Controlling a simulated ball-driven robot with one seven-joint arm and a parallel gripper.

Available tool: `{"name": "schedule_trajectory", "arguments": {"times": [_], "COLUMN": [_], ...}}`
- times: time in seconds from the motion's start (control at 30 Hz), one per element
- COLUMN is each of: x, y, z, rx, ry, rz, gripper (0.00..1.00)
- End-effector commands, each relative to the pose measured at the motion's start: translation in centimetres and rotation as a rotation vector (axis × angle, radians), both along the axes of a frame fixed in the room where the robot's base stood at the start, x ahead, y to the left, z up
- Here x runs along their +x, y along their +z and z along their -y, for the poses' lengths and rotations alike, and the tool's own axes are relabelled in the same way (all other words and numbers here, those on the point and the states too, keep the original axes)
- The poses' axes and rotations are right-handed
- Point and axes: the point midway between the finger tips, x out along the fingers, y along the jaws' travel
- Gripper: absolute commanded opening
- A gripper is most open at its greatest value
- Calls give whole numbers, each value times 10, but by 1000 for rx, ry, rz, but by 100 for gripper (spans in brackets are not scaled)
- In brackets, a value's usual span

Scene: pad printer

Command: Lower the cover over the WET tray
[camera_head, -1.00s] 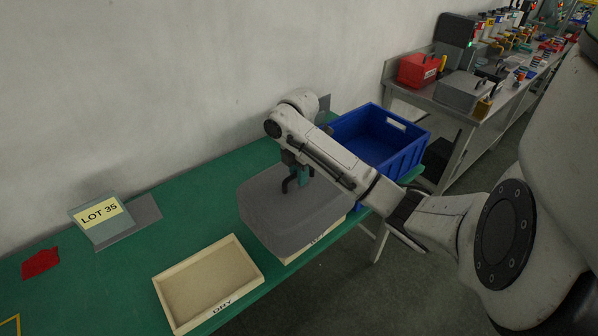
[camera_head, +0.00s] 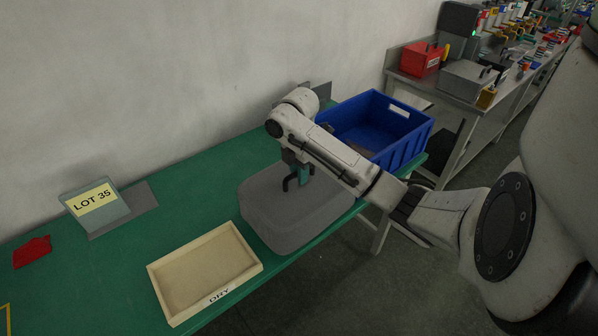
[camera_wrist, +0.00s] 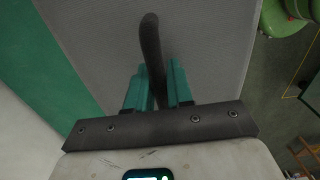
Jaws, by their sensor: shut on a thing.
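The grey cover (camera_head: 290,218) is a large rounded box shape at the front edge of the green table. It hides the WET tray, whose rim and label do not show now. My gripper (camera_head: 298,180) is above the cover, with its teal fingers shut on the cover's dark handle. In the wrist view my gripper (camera_wrist: 157,80) has a finger on each side of the curved dark handle (camera_wrist: 151,45), and the cover's grey top (camera_wrist: 205,50) lies beyond. Whether the cover's lower edge touches the table cannot be told.
An open, empty wooden tray marked DRY (camera_head: 205,272) lies left of the cover. A blue crate (camera_head: 405,150) stands behind right. A LOT 35 sign (camera_head: 93,203) and a red cloth (camera_head: 32,251) are at left. A metal bench (camera_head: 450,95) holds a red box (camera_head: 421,59).

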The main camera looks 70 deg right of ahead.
Motion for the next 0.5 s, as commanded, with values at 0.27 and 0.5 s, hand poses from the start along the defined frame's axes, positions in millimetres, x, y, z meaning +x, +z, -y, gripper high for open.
{"name": "schedule_trajectory", "arguments": {"times": [0.27, 0.5], "x": [0, 1], "y": [-16, -26], "z": [0, 0], "rx": [-1, 0], "ry": [0, 0], "rz": [2, 2], "gripper": [0, 0]}}
